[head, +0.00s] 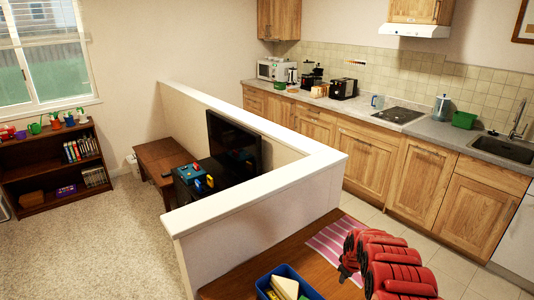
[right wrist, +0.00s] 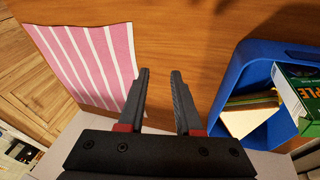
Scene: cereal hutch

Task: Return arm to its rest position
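My right arm, red and black, shows at the lower right of the head view, over the wooden table. Its gripper (head: 347,272) is small and partly hidden there. In the right wrist view its two dark fingers (right wrist: 161,75) stand apart with nothing between them. Brown tabletop shows beyond the gap. A pink and white striped mat (right wrist: 92,60) lies to the left of the fingers, and it also shows in the head view (head: 326,240). A blue bin (right wrist: 228,88) is to their right. My left arm and gripper are not in view.
The blue bin (head: 262,283) on the wooden table (head: 300,255) holds a green box (right wrist: 300,90) and a pale yellow item (right wrist: 250,120). A white-topped half wall (head: 260,190) borders the table. A kitchen counter (head: 440,132) stands beyond. Open carpet (head: 110,240) is at left.

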